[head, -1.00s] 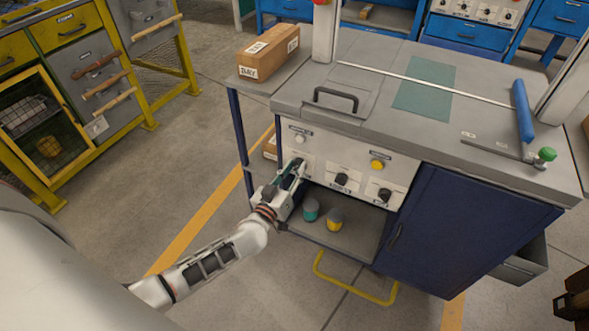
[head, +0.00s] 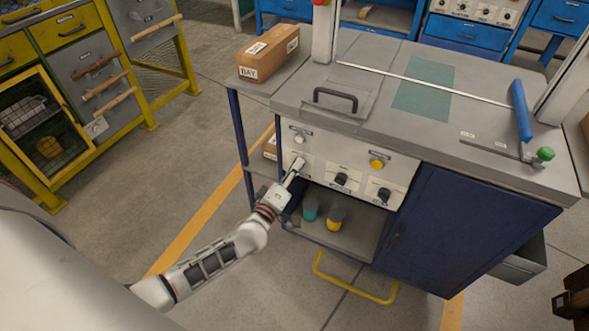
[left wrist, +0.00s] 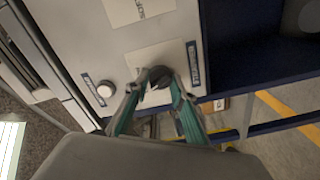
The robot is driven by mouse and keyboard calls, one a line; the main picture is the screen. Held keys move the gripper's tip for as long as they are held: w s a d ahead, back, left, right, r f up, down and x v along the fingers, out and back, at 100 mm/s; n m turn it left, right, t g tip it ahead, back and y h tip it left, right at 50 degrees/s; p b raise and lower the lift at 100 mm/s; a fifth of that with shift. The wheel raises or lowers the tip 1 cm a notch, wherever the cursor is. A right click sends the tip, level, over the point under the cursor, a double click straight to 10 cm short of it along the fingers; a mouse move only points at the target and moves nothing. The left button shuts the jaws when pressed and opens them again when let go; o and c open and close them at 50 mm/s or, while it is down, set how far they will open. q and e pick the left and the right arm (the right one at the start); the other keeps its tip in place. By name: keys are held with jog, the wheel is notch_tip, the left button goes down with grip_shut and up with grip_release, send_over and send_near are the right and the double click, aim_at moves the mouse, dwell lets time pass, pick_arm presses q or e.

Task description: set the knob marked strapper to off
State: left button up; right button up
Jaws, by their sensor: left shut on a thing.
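A light control panel (head: 320,172) on the front of the grey and blue bench carries a row of dark knobs. My left gripper (head: 295,171) reaches the leftmost of these and covers most of it. In the left wrist view the dark knob (left wrist: 160,77) sits between the tips of my teal fingers, which are shut on it. A dark blue label (left wrist: 192,64) stands beside it, too small to read. The middle knob (head: 342,179) and the right knob (head: 384,194) are free. My right gripper is not in view.
A white button (head: 299,138) and a yellow button (head: 377,164) sit above the knobs. A teal item (head: 310,211) and a yellow one (head: 335,219) stand on the shelf below. A yellow rail (head: 354,285) sticks out low in front. A cardboard box (head: 268,54) stands at the upper left.

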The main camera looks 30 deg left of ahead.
pick_arm(q)
jog(key=shift+f+n, duration=0.1)
jog(key=shift+n, duration=0.4)
jog(key=o, duration=1.1)
jog(key=shift+s, duration=0.1)
jog(key=s, duration=1.2)
